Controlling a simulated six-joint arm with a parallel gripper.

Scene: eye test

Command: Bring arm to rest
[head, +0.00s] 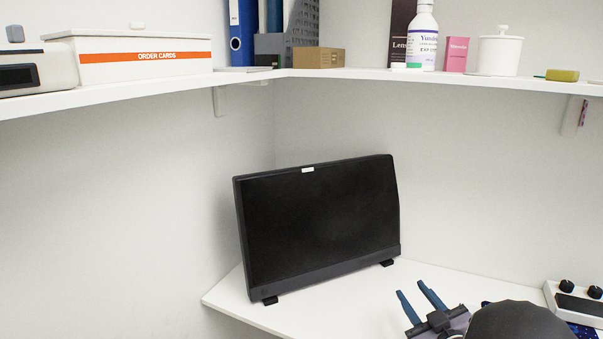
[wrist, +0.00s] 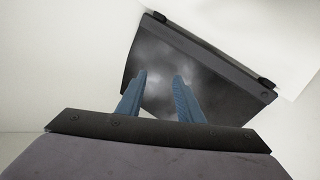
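My gripper (head: 419,297) is at the lower right of the head view, over the white desk and in front of the monitor, to its lower right. Its two blue fingers stand apart with nothing between them. In the wrist view my gripper (wrist: 160,80) points toward the dark monitor screen, with a clear gap between the fingers. Part of my arm, dark and rounded, shows at the bottom edge of the head view and hides some of the desk.
A black monitor (head: 322,222) stands on the white desk (head: 345,305) in the corner; it also shows in the wrist view (wrist: 195,65). A device with black knobs (head: 575,302) lies at the right. A wall shelf (head: 180,88) above holds boxes, binders and bottles.

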